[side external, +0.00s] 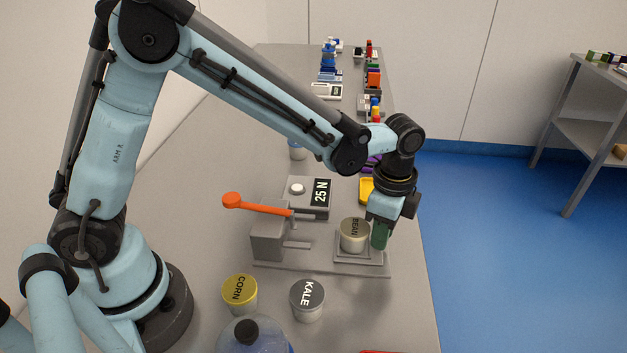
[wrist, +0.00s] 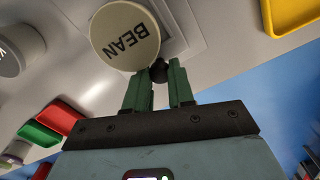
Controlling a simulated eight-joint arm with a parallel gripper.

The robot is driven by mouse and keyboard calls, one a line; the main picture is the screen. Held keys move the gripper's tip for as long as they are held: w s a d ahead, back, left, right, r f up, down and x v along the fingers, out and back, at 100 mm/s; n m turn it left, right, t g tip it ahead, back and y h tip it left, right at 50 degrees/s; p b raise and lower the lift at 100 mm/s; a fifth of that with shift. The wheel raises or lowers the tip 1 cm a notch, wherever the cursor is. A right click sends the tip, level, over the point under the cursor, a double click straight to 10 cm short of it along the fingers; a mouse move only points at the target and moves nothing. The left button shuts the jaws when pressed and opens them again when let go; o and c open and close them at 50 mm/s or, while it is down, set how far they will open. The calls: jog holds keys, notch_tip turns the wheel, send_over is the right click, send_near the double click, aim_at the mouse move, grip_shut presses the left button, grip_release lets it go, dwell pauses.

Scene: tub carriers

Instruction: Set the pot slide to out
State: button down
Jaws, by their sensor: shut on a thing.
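The pot slide (side external: 371,258) is a grey square tray at the right end of a grey press fixture. A BEAN tub (side external: 354,240) with a cream lid stands upright on it, and its lid also shows in the wrist view (wrist: 125,36). My gripper (side external: 379,246) points down at the right side of the tub. In the wrist view its green fingers (wrist: 160,84) are shut on a small dark knob (wrist: 158,71) beside the tub, at the slide's edge. The fingers hide part of the knob. In the side view the knob is hidden.
An orange lever (side external: 258,205) stands on the fixture, with a 25 N display (side external: 320,192) behind. CORN (side external: 239,294) and KALE (side external: 307,299) tubs stand in front. A yellow tray (side external: 367,187) lies behind my gripper. The table's right edge is close.

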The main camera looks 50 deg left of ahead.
jog(key=c, duration=1)
grip_release()
jog(key=shift+w+d, duration=0.15)
jog(key=shift+r, duration=0.1)
notch_tip(320, 180, up, 12)
jog(key=shift+f, duration=0.1)
jog(key=s+a+n+t, duration=0.2)
jog(key=s+a+n, duration=0.1)
jog(key=a+n, duration=0.1)
jog(key=s+a+n+t, duration=0.3)
jog(key=s+a+n, duration=0.1)
jog(key=a+n, duration=0.1)
jog(key=s+a+f+n+t, duration=0.1)
jog(key=s+a+n+t, duration=0.1)
jog(key=s+a+n, duration=0.2)
jog(key=shift+a, duration=0.75)
